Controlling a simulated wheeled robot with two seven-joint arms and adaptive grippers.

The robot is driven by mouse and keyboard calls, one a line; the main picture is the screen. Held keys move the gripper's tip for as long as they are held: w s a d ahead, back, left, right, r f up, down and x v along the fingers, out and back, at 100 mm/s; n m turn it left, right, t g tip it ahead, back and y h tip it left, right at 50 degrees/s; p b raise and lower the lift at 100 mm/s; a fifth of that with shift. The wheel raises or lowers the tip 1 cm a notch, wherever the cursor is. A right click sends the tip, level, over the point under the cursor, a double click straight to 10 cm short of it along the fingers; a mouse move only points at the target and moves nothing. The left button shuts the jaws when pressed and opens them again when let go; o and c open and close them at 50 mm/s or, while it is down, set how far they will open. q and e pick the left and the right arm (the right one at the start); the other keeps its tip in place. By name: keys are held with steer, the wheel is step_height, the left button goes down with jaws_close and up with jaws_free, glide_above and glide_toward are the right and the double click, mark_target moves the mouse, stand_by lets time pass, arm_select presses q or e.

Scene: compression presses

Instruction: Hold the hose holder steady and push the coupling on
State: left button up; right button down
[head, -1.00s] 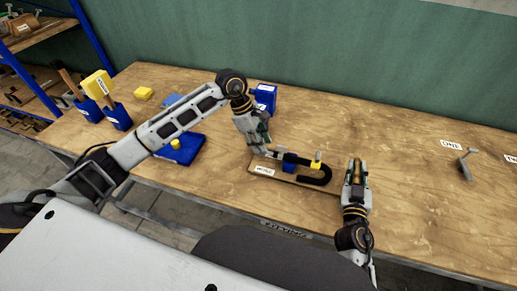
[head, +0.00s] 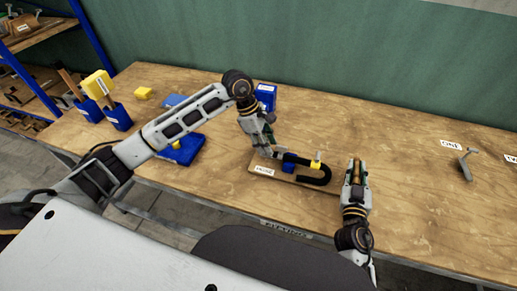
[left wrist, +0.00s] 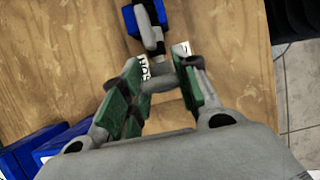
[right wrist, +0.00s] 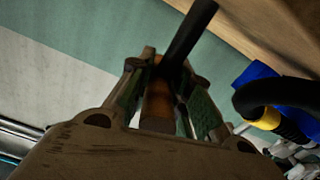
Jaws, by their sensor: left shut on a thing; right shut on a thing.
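The hose holder is a wooden board (head: 312,181) with a label and a blue block (head: 288,167). A black hose (head: 323,174) with a yellow band (head: 316,164) bends round in a U on it. My left gripper (head: 268,149) is at the board's left end, shut on a grey coupling (left wrist: 155,83) in line with the block. The left wrist view shows the coupling at the hose end (left wrist: 152,38); how far it is seated I cannot tell. My right gripper (head: 357,166) is shut on a brown handle (right wrist: 158,105) with a black rod (right wrist: 188,35), beside the board's right end.
A grey metal part (head: 466,162) is at the right. The table between is clear.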

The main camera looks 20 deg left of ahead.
arm_select(q)
steer(key=shift+d, duration=0.45)
arm_select(e)
steer(key=shift+a, duration=0.15)
arm_select(q)
steer(key=o, duration=1.2)
steer(key=shift+a+r, duration=0.1)
steer(key=shift+a, duration=0.05)
steer(key=shift+a+r, duration=0.2)
steer(key=shift+r, duration=0.3)
steer(key=v, duration=1)
steer(key=shift+a+r, duration=0.2)
steer(key=shift+r, duration=0.1)
